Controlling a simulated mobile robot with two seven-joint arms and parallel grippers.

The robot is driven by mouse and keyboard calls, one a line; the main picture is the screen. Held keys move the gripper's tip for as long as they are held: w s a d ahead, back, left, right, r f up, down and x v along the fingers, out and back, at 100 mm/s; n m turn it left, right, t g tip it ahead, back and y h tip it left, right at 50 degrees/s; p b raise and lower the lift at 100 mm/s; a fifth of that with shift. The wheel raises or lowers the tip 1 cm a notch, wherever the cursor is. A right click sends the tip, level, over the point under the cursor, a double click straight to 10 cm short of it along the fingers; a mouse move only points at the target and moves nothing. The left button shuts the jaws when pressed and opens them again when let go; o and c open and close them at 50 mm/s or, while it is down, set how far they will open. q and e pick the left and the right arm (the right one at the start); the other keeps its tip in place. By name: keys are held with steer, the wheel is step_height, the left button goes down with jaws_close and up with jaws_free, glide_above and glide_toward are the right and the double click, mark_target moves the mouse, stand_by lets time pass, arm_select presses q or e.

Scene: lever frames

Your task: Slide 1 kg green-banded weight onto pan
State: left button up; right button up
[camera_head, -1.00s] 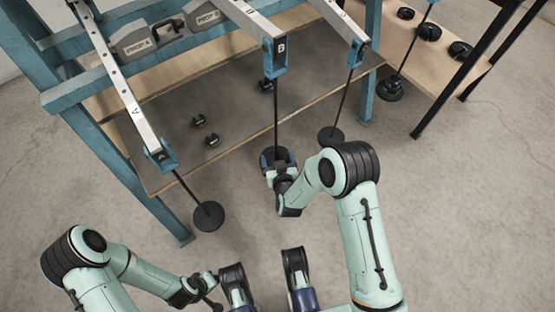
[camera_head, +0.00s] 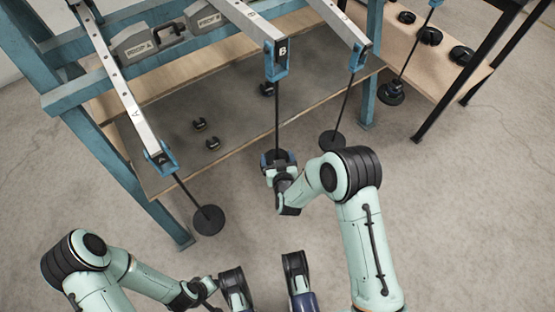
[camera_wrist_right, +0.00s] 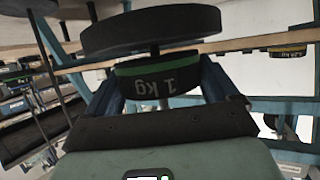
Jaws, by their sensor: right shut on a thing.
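My right gripper (camera_head: 277,158) is shut on the 1 kg green-banded weight (camera_wrist_right: 158,78), between its blue fingers in the right wrist view. Its "1 kg" lettering appears upside down there. In the head view the gripper is at the lower end of the rod (camera_head: 277,115) hanging from lever B (camera_head: 277,60). Whether the weight touches the pan is unclear. My left gripper (camera_head: 208,288) is low at the left, its fingers unclear.
Lever A's pan (camera_head: 208,220) hangs left, and another pan (camera_head: 331,140) hangs close right of my right gripper. Small dark weights (camera_head: 212,143) lie on the frame's lower shelf (camera_head: 240,135). A side bench (camera_head: 470,80) holds more weights. The floor in front is open.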

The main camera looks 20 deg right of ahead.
steer(key=shift+w+f+b, duration=0.1)
steer(key=shift+f+b, duration=0.2)
steer(key=shift+b, duration=0.05)
stand_by(0.8)
steer(key=o, duration=1.4)
steer(key=shift+f, duration=0.2)
steer(key=shift+r, duration=0.1)
steer(key=shift+p+v, duration=1)
steer(key=shift+v, duration=0.35)
steer(key=p+v, duration=0.2)
steer(key=v, duration=0.2)
steer(key=shift+s, duration=0.25)
